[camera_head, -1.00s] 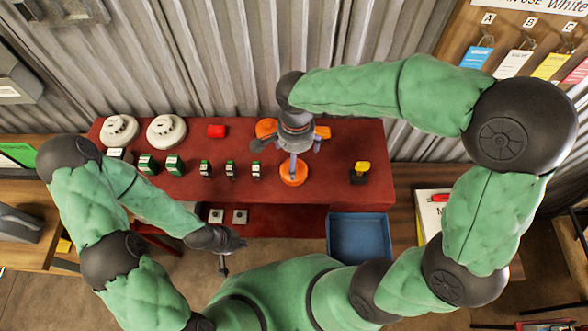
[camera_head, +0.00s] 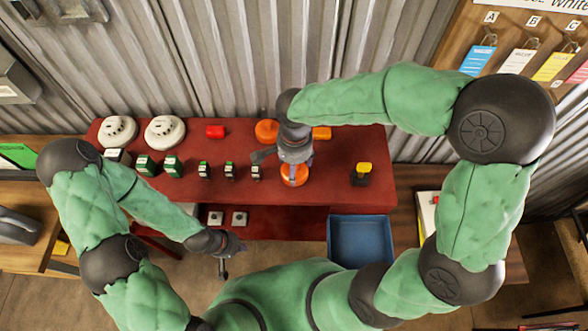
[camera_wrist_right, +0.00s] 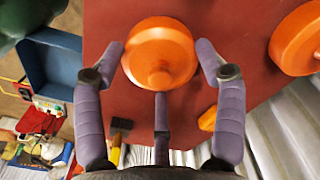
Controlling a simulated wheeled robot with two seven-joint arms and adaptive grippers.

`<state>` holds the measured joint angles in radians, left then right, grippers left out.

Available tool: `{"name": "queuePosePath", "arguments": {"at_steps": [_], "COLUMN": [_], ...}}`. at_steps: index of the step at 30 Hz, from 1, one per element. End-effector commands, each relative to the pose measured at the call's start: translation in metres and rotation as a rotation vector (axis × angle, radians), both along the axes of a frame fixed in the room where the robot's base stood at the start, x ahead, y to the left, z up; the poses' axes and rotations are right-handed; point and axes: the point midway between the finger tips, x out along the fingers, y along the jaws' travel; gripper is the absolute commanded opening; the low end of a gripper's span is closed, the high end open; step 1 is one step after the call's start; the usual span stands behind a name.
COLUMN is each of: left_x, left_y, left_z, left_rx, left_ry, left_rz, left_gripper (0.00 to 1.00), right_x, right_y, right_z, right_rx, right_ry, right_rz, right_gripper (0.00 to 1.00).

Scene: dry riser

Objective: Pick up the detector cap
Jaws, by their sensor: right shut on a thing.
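An orange round detector cap (camera_head: 296,178) with a raised knob sits near the front middle of the red table (camera_head: 330,190). My right gripper (camera_head: 296,163) comes down over it and hides part of it in the head view. In the right wrist view the same cap (camera_wrist_right: 158,45) lies between the purple fingers of the right gripper (camera_wrist_right: 160,70), which are shut on it. A second orange cap (camera_head: 266,132) stands behind, and it also shows in the wrist view (camera_wrist_right: 300,40). My left gripper (camera_head: 224,262) hangs in front of the table, apart from everything; its opening is unclear.
An orange block (camera_head: 321,133) is behind the gripper. A black-and-yellow item (camera_head: 360,174) stands right. A blue bin (camera_head: 361,240) is in front.

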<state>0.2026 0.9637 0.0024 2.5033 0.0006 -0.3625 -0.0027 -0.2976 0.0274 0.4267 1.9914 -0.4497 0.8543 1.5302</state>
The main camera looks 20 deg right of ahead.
Motion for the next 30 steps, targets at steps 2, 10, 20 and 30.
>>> {"name": "queuePosePath", "arguments": {"at_steps": [2, 10, 20, 30], "left_x": [0.0, 0.0, 0.0, 0.0], "left_y": [0.0, 0.0, 0.0, 0.0], "left_z": [0.0, 0.004, 0.019, 0.032], "left_rx": [0.0, 0.0, 0.0, 0.0], "left_ry": [0.0, 0.0, 0.0, 0.0], "left_rz": [0.0, 0.0, 0.0, 0.0], "left_gripper": [0.0, 0.0, 0.0, 0.0], "right_x": [0.0, 0.0, -0.012, -0.051], "right_y": [0.0, 0.0, -0.017, -0.069], "right_z": [-0.001, 0.009, 0.058, 0.108], "right_rx": [-0.001, 0.0, 0.001, 0.001], "right_ry": [0.001, -0.001, -0.003, -0.003], "right_rz": [0.0, 0.0, -0.004, -0.006], "right_gripper": [0.53, 0.53, 0.53, 0.53]}}
